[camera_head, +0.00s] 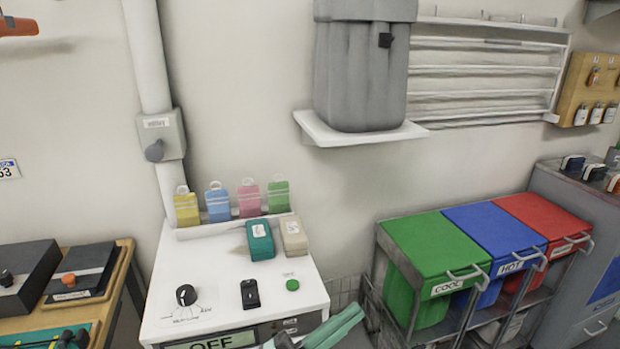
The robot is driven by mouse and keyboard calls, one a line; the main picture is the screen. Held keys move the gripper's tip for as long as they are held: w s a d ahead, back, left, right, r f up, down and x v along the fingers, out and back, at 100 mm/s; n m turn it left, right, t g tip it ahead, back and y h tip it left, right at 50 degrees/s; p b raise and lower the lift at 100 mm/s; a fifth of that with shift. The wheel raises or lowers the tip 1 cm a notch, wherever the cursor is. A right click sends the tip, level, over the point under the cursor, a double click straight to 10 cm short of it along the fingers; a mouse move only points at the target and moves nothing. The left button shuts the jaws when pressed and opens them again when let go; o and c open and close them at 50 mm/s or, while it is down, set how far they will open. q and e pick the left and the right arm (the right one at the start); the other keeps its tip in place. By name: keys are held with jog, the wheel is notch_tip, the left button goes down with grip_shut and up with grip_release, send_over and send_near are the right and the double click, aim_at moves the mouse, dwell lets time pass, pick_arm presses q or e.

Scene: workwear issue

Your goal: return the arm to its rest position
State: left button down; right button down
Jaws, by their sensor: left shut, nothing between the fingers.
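My left gripper (350,322) shows at the bottom edge, just right of the front corner of a white machine (215,270). Its teal-green fingers are together with nothing between them, pointing up and to the right. Only its front part is in frame, and the rest of the arm is cut off below. My right gripper is not in view.
The machine carries a black knob (186,295), a teal block (260,241), a beige block (293,236) and several coloured tags. Green (435,243), blue and red lidded bins stand in a rack at right. A grey container (360,75) sits on a wall shelf.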

pick_arm(q)
jog(key=a+f+n+t+y, duration=0.2)
jog(key=a+f+n+y, duration=0.5)
jog(key=f+n, duration=0.15)
jog(key=a+f+n+t+y, duration=0.2)
jog(key=a+f+n+y, duration=0.45)
jog(key=f, duration=0.35)
jog(key=s+a+f+n+g+y, duration=0.2)
jog(key=s+a+f, duration=0.2)
jog(key=s+f, duration=0.3)
jog(key=s+a+f+n+g+y+p, duration=0.1)
jog(key=s+a+f+n+g+y, duration=0.1)
jog(key=s+f, duration=0.5)
jog(key=shift+s+a+n+g, duration=0.3)
jog(key=shift+a+n+g, duration=0.45)
jog(key=shift+a, duration=0.5)
